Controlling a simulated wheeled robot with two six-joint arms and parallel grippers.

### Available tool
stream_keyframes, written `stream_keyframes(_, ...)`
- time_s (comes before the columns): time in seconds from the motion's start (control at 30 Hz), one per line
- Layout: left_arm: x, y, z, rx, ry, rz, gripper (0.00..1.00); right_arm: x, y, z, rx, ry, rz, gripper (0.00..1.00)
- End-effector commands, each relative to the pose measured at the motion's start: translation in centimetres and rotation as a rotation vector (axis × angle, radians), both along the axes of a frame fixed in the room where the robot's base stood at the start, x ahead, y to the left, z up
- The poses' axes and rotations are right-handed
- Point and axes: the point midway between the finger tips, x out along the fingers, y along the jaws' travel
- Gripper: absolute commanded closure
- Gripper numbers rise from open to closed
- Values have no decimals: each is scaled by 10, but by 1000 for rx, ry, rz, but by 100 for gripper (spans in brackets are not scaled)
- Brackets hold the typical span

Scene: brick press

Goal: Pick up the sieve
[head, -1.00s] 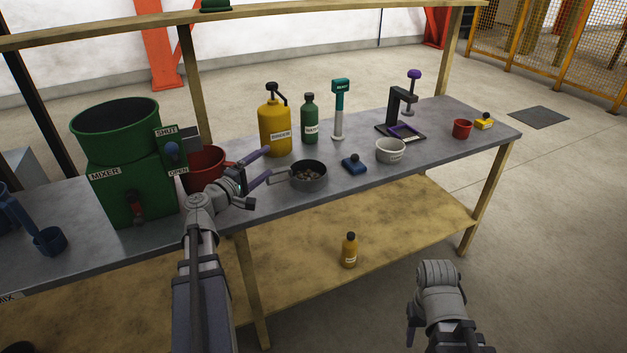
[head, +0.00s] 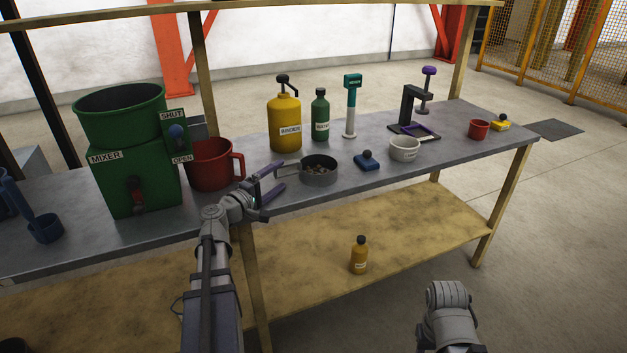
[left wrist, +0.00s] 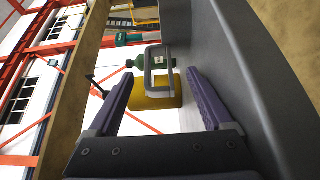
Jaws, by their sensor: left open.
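The sieve (head: 319,174) is a round grey pan with brown lumps in it. It stands on the grey bench top in the head view, its handle pointing left. My left gripper (head: 282,176) is open at the handle's side, its fingers pointing toward the pan. In the left wrist view a grey loop (left wrist: 148,70), which looks like the handle, shows between the open fingers (left wrist: 160,82). I cannot tell whether the fingers touch it. My right arm (head: 449,312) is at the lower right, away from the bench; its fingers are out of view.
A red mug (head: 211,166) and green mixer (head: 136,178) stand left of the sieve. A yellow binder bottle (head: 284,112) and green bottle (head: 320,117) stand behind. A blue block (head: 367,162) and white bowl (head: 405,150) are to the right. The bench's front edge is close below.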

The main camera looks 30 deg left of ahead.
Motion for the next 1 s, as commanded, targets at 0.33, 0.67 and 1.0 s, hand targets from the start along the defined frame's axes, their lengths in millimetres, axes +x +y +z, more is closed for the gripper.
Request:
stream_keyframes(0.33, 17, -2, 2, 0, 0, 0, 15, 0, 0, 2, 0, 0, 0, 50)
stream_keyframes(0.67, 59, -9, 2, 0, 0, 0, 15, 0, 0, 2, 0, 0, 0, 50)
stream_keyframes(1.0, 59, -10, 2, 0, 0, 2, 27, 0, 0, 2, 0, 0, 0, 50)
